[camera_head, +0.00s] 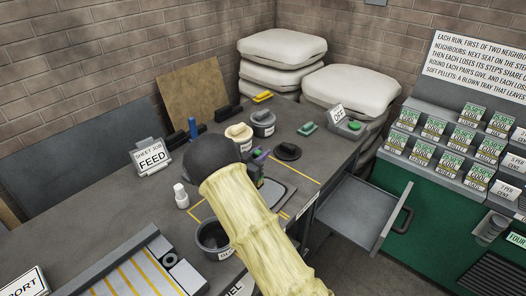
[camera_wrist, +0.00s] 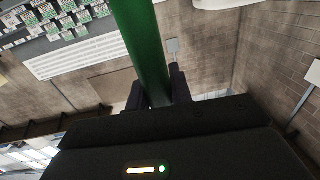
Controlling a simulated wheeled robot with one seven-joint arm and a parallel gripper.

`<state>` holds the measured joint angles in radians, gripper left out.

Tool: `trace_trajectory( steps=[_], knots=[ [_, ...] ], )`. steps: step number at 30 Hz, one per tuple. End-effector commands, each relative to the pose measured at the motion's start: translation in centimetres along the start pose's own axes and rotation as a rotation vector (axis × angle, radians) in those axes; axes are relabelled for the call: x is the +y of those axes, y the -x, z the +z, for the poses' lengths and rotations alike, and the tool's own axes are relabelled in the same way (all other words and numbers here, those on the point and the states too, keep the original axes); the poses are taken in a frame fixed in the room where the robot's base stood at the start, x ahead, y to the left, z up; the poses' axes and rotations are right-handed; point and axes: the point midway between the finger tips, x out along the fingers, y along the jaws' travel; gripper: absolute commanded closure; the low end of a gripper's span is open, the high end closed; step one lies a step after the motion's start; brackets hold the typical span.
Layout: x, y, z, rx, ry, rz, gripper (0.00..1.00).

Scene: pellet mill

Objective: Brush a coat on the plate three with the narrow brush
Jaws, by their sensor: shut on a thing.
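My gripper (camera_wrist: 157,97) is shut on a thick green handle (camera_wrist: 141,40) that runs up out of the wrist view. Its far end is out of that view, so I cannot tell whether it is the narrow brush. In the head view my yellow-sleeved arm reaches over the bench and hides most of the gripper. A grey plate-like surface (camera_head: 274,188) lies inside a yellow outline on the bench, partly behind my arm. No plate reads as three, and no brush head shows clearly.
A black bowl (camera_head: 213,236) and white bottle (camera_head: 181,196) stand left of my arm. Cream (camera_head: 239,132) and grey (camera_head: 263,121) pots and a dark disc (camera_head: 287,152) stand farther back. A striped tray (camera_head: 130,276) lies front left. An open drawer (camera_head: 358,212) juts out right.

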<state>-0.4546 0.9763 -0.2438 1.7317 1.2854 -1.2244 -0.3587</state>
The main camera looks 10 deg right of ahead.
Motion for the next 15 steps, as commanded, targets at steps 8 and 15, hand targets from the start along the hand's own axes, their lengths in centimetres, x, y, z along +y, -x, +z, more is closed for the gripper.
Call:
trace_trajectory(
  steps=[8, 15],
  knots=[
    [0.0, 1.7, 0.1, -0.003, 0.0, -0.001, 1.0],
    [0.0, 3.0, 0.1, -0.002, 0.0, -0.001, 1.0]
  ],
)
